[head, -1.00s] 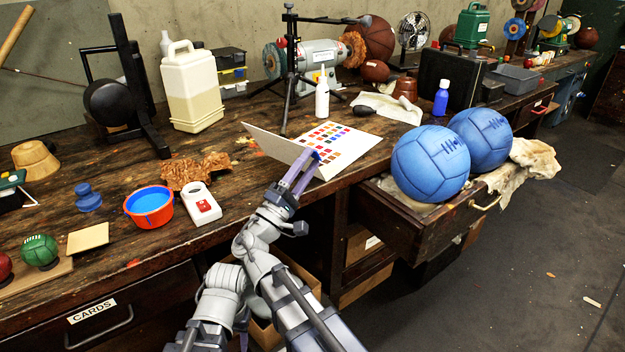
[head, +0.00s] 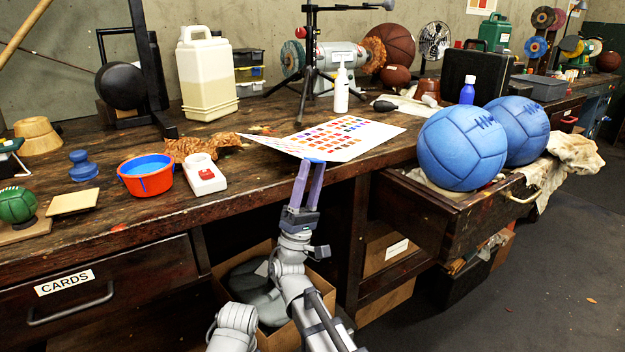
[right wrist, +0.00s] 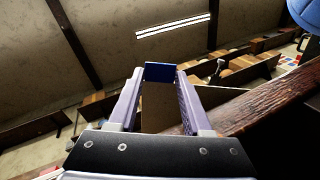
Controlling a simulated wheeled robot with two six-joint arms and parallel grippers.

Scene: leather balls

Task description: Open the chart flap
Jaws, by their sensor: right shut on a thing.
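The colour chart (head: 365,130) lies on the workbench with rows of red, orange and violet swatches facing up. Its flap (head: 283,144) is folded out to the left and nearly flat, with its front corner at the bench edge. My right gripper (head: 313,163) is at that front edge, its fingers pointing up. It is shut on a small blue tab (head: 314,160) at the edge of the flap. The tab shows dark blue between the fingertips in the right wrist view (right wrist: 159,72). My left gripper is not in view.
A white device (head: 205,175) and an orange tub (head: 146,175) stand left of the chart. A tripod (head: 308,75) and white bottle (head: 341,88) stand behind it. Two blue balls (head: 462,150) sit in an open drawer (head: 455,215) at right. An open box (head: 283,325) is below.

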